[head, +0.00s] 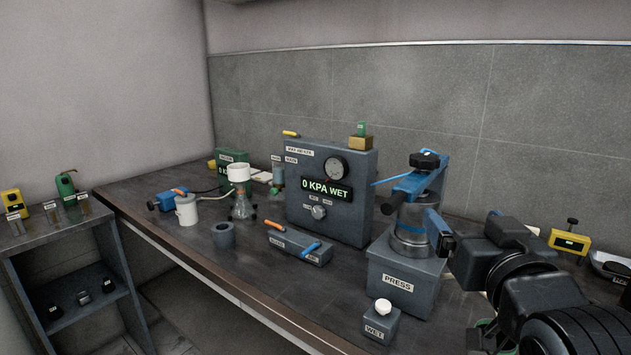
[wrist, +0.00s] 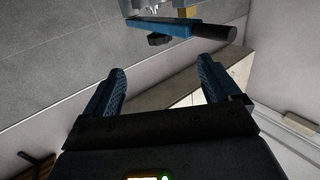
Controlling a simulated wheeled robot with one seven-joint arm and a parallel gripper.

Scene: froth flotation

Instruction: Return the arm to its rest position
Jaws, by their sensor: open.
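My gripper (wrist: 163,88) is open in the wrist view, with two ribbed blue fingers apart and nothing between them. My dark arm (head: 520,275) reaches in from the right in the head view, beside the press (head: 405,270). Its end is close to the press's right side; I cannot tell whether it touches. The press has a grey labelled base, a metal cylinder and a blue lever frame with a black knob on top. In the wrist view a blue bar with a black grip (wrist: 190,28) lies beyond the fingertips, apart from them.
A grey gauge box (head: 330,190) reading "0 KPA WET" stands left of the press. A grey WET container (head: 381,322) with a white cap stands at the front. A flask with a white funnel (head: 242,192) is further left. A yellow device (head: 569,240) stands behind my arm.

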